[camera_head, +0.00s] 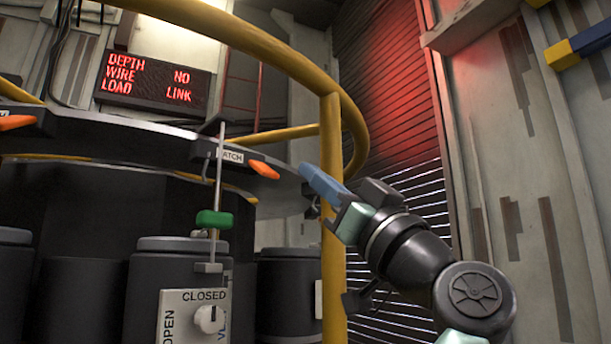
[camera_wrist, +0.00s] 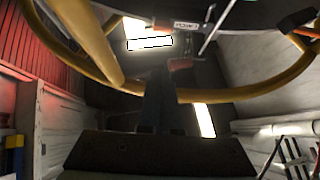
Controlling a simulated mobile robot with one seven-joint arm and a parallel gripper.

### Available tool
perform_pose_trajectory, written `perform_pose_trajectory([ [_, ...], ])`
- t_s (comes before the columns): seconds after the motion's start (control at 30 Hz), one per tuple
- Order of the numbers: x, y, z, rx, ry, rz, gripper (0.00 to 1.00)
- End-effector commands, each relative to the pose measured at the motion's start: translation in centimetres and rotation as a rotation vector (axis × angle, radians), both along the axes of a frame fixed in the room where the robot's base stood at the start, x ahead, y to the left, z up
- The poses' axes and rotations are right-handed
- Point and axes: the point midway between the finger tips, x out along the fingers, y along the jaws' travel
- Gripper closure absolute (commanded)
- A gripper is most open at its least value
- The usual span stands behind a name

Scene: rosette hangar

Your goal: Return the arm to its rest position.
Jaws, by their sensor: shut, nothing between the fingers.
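My gripper (camera_head: 306,168) is in the head view right of centre, at the end of my dark arm. Its blue fingers are shut with nothing between them and point up and to the left. They are in front of or close beside the yellow post (camera_head: 332,230); I cannot tell whether they touch it. In the wrist view my gripper (camera_wrist: 158,72) shows as a dark shape in the middle, with the yellow rail (camera_wrist: 235,95) curving behind it. The arm is bent and raised.
A panel marked OPEN and CLOSED (camera_head: 180,318) has a white knob (camera_head: 209,319). A green handle (camera_head: 214,219) sits on a thin rod. An orange latch handle (camera_head: 264,170) is on the round platform's edge. A red-lettered sign (camera_head: 152,80) hangs behind. A shutter (camera_head: 385,110) stands behind my arm.

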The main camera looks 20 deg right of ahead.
Motion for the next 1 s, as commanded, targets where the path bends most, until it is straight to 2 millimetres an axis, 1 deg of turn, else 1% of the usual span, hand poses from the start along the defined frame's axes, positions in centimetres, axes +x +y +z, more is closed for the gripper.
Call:
perform_pose_trajectory([
  [0.07,-0.2,0.0,-0.3,0.0,0.001,0.0,1.0],
  [0.67,-0.1,0.0,-0.5,-0.001,0.004,-0.004,1.0],
  [0.77,0.3,0.5,-1.6,-0.001,0.027,-0.036,1.0],
  [0.87,0.9,2.0,-4.1,-0.006,0.07,-0.106,1.0],
  [0.97,0.8,4.7,-7.0,-0.015,0.1,-0.194,1.0],
  [1.0,0.4,6.1,-8.1,-0.02,0.102,-0.225,1.0],
])
